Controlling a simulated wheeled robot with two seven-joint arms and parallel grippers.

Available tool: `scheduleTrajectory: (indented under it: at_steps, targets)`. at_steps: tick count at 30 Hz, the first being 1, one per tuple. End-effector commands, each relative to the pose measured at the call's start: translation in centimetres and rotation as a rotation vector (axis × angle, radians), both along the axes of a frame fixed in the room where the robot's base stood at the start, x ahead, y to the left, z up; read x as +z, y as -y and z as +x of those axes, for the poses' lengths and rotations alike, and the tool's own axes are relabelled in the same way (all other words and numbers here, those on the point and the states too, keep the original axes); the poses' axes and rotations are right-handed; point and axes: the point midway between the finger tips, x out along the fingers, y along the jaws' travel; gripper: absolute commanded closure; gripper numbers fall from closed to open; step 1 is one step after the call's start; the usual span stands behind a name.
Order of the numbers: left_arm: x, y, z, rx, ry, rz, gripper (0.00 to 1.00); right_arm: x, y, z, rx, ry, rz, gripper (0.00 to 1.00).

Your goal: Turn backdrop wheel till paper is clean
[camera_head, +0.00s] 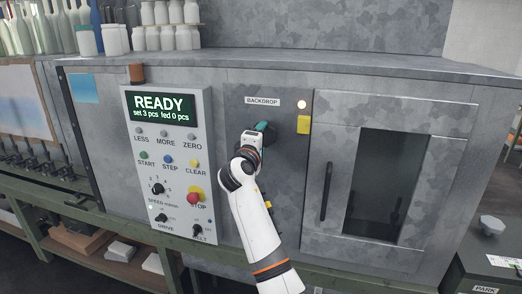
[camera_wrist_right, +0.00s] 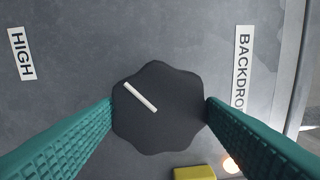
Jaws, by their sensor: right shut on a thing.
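The backdrop wheel (camera_wrist_right: 155,130) is a dark, scalloped knob with a white pointer line, on the grey panel below the BACKDROP label (camera_head: 262,102). In the right wrist view its line runs from upper left to lower right. My right gripper (camera_wrist_right: 159,104) has a green ribbed finger on each side of the wheel, touching its rim. In the head view my right gripper (camera_head: 264,132) covers most of the wheel. At the far left a pale sheet (camera_head: 28,100) with faint colouring may be the paper; I cannot tell. My left gripper is not in view.
The control panel (camera_head: 165,190) with buttons, knobs and a READY display (camera_head: 163,108) is left of my arm. A cabinet door with a dark window (camera_head: 388,185) is at right. A yellow tag (camera_head: 304,124) and a lit lamp (camera_head: 301,104) are near the wheel. Bottles stand on top.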

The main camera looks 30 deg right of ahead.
Motion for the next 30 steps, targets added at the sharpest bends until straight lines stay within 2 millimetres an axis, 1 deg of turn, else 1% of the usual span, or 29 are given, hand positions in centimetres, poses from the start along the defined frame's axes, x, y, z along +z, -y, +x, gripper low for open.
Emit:
scheduleTrajectory:
  at_steps: [1,15,21,30]
  targets:
    - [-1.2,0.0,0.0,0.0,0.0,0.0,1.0,-0.6,-0.1,0.0,0.001,0.034,0.032,0.59]
    - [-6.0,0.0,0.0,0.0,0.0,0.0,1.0,-0.6,-0.1,0.1,-0.001,0.369,0.319,0.59]
    - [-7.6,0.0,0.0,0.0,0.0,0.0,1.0,-0.4,-0.1,0.1,-0.001,0.495,0.427,0.59]
    - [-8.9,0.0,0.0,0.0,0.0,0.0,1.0,-0.3,-0.1,0.1,-0.002,0.623,0.538,0.59]
